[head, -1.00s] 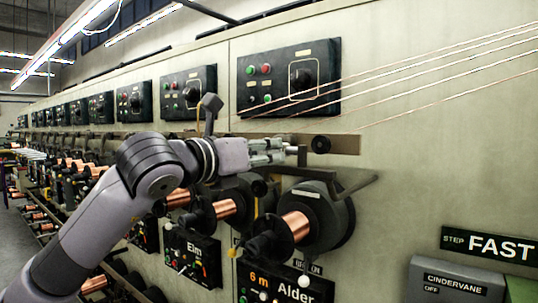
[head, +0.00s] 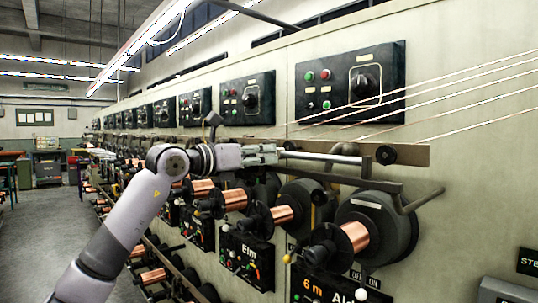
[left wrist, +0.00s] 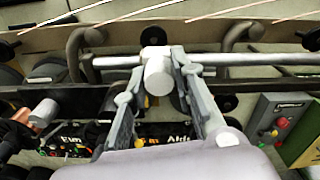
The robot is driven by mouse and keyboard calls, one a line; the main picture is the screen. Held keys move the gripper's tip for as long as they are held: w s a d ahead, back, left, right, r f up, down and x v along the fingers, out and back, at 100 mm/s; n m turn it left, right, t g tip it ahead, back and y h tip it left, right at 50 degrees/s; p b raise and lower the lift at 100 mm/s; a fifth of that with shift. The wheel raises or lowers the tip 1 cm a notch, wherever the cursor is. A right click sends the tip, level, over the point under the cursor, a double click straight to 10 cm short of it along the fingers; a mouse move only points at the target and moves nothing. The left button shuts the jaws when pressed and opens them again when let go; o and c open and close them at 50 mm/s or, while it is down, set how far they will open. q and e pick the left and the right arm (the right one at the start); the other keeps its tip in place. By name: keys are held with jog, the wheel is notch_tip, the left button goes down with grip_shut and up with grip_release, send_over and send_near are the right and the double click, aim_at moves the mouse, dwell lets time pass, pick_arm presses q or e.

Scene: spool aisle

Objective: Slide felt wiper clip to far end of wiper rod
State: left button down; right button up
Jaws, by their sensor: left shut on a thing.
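My left gripper (head: 276,153) reaches in from the left of the head view, at the rail above the copper spools. It is shut on the felt wiper clip, a pale short cylinder (left wrist: 158,72) between the fingers in the left wrist view. The clip is around the wiper rod, a grey metal bar (head: 325,157) that runs out to the right of the gripper. In the left wrist view the rod (left wrist: 240,58) shows on both sides of the clip. In the head view the fingers hide the clip. My right gripper is not in view.
Copper spools (head: 354,236) stand below the rod, with Elm and Alder display boxes (head: 246,256) under them. A dark bracket bar (head: 345,178) runs just below the rod. Thin wires (head: 460,98) stretch above. An open aisle floor (head: 45,240) lies at left.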

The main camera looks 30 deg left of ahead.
pick_arm(q)
jog(key=shift+r, duration=0.1)
jog(key=c, duration=1.3)
grip_release()
jog(key=shift+s, duration=0.1)
jog(key=shift+v, duration=5.95)
